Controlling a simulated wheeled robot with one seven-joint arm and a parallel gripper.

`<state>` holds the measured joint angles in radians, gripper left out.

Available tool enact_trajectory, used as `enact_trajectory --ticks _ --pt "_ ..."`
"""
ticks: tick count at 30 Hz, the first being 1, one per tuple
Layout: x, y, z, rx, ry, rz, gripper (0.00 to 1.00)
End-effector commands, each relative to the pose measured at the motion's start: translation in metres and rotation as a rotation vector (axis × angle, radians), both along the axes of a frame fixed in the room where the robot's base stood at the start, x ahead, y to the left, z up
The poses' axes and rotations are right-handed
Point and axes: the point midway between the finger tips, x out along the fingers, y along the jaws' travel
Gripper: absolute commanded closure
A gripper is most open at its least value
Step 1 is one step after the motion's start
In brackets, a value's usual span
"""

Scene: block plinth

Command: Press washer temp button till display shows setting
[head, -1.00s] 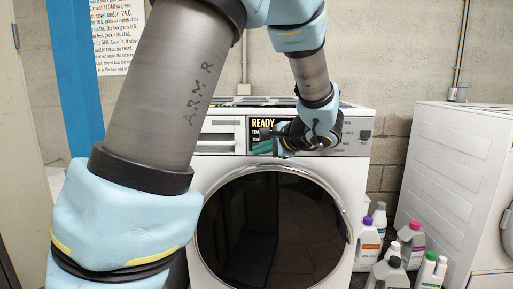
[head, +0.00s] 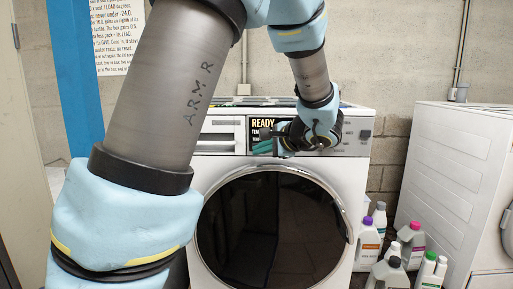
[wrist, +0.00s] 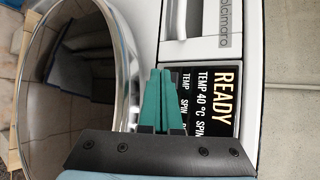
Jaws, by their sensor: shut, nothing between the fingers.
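The white washer (head: 225,165) stands ahead with its round dark door (head: 270,225) shut. In the wrist view the display (wrist: 225,100) shows "READY" and "TEMP 40 °C", turned sideways, with "SPIN" cut off. My gripper (head: 262,146) is at the lower part of the control panel. Its teal fingers (wrist: 162,80) are shut together and empty, in front of the display's lower edge. I cannot tell whether they touch the panel. The temp button is not clearly visible.
Several detergent bottles (head: 393,270) stand on the floor right of the washer. A second white machine (head: 450,180) stands at the far right. A blue post (head: 75,75) is at the left. Control buttons (head: 364,134) are on the panel's right side.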

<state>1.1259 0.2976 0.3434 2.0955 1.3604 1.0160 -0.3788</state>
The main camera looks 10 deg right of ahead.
Motion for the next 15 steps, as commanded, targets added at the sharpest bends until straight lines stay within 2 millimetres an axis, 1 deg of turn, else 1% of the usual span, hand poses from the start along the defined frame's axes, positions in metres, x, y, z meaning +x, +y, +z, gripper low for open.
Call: enact_trajectory --ticks 8,15 --pt "0.0002 0.0 -0.0001 0.0 0.0 0.0 1.0" --pt "0.0067 -0.0012 -0.0008 -0.002 -0.001 0.001 1.0"
